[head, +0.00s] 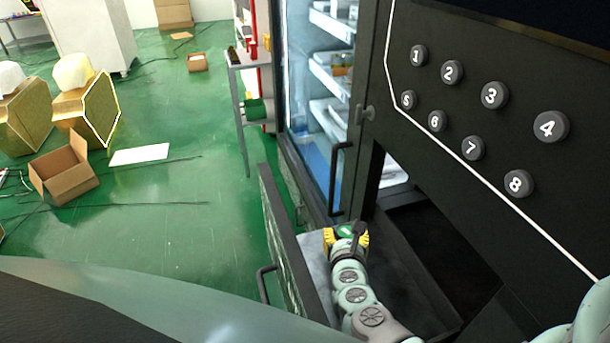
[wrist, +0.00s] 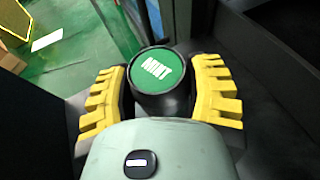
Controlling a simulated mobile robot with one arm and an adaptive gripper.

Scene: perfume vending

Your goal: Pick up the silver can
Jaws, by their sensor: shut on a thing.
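A round can (wrist: 157,72) with a green lid and white lettering stands between my yellow fingers in the wrist view. Its visible side looks dark; no silver shows in these frames. My gripper (wrist: 160,92) is shut on it, one ridged yellow finger on each side. In the head view my gripper (head: 346,238) is small, by the opening below the button panel, with a bit of the can's green lid (head: 345,231) between the fingers. The can's lower part is hidden, so I cannot tell whether it touches a surface.
A black panel (head: 470,125) with numbered buttons stands at the right, above a dark bin opening (head: 435,255). An open drawer front (head: 285,240) with a handle is left of my arm. A glass-door cabinet (head: 320,110) stands behind. Boxes (head: 65,170) lie on the green floor.

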